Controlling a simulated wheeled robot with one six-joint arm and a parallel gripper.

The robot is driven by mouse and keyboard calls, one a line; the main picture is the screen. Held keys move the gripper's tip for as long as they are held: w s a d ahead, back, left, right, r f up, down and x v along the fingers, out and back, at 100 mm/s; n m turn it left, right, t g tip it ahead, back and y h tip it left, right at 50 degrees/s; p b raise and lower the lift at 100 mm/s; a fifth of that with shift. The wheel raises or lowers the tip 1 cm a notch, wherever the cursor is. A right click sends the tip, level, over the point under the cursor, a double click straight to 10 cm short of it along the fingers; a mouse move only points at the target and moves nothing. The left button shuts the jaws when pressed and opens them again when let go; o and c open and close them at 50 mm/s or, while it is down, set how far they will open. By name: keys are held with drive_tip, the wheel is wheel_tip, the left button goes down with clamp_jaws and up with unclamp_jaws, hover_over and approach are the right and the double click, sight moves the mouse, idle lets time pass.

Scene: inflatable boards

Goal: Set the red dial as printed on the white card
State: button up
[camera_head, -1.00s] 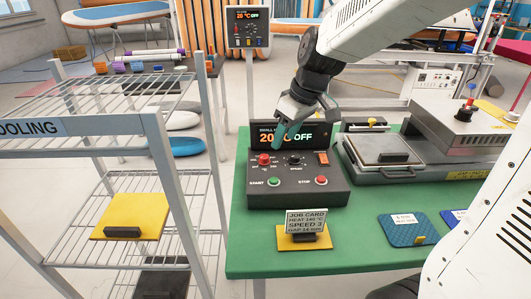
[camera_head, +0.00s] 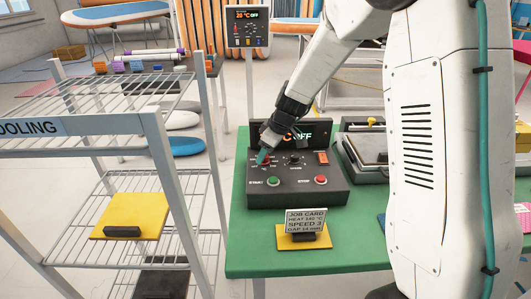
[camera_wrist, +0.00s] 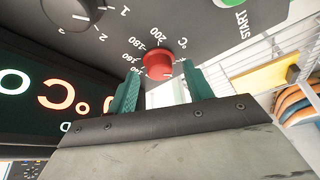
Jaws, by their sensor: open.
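The red dial (camera_wrist: 158,64) is on the dark control box (camera_head: 300,196), with a printed °C scale showing 180 and 200 near it in the wrist view. My gripper (camera_wrist: 161,84) is open, its two green fingers on either side of the dial's near side, not closed on it; whether they touch it I cannot tell. In the head view my gripper (camera_head: 263,156) is at the dial and mostly hides it. The white card (camera_head: 306,221) stands upright in front of the box on a yellow base; its heat line appears to read 140 °C.
A black knob (camera_wrist: 72,8) lies close beside the dial. A green start button (camera_head: 273,181) and a red stop button (camera_head: 321,180) are in front. The display (camera_head: 316,134) behind is partly covered by my arm. A wire rack (camera_head: 120,190) stands left of the green table (camera_head: 250,255).

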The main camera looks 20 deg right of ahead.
drive_tip(key=shift+w+f, duration=0.1)
drive_tip(key=shift+f, duration=0.1)
drive_tip(key=shift+c, duration=0.3)
drive_tip(key=c, duration=0.9)
drive_tip(key=shift+m, duration=0.3)
idle(1.1)
drive_tip(key=o, duration=1)
drive_tip(key=shift+c, duration=0.2)
